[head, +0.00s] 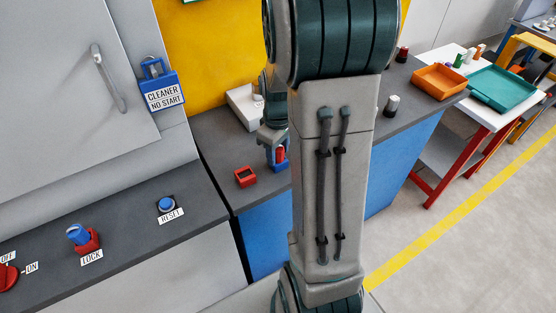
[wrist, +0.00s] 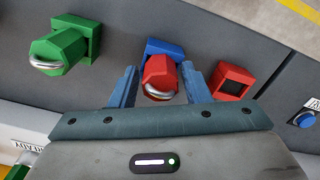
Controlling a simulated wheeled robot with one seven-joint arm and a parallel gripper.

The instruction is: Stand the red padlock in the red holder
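The red padlock (wrist: 158,72) stands in the blue holder (wrist: 165,47), its metal shackle facing the wrist camera. It also shows in the head view (head: 281,154), low between my fingers. My gripper (wrist: 158,67) is open, with one blue finger on each side of the padlock and a small gap visible on both sides. The red holder (wrist: 236,80) is empty, with a dark square opening, just right of my right finger in the wrist view. In the head view the red holder (head: 245,177) sits left of my gripper (head: 277,155).
A green padlock (wrist: 56,52) stands in a green holder at left in the wrist view. A white bin (head: 243,108) stands behind my gripper. A blue reset button (head: 166,204) and a lock station (head: 85,240) are on the left counter. My arm hides part of the bench.

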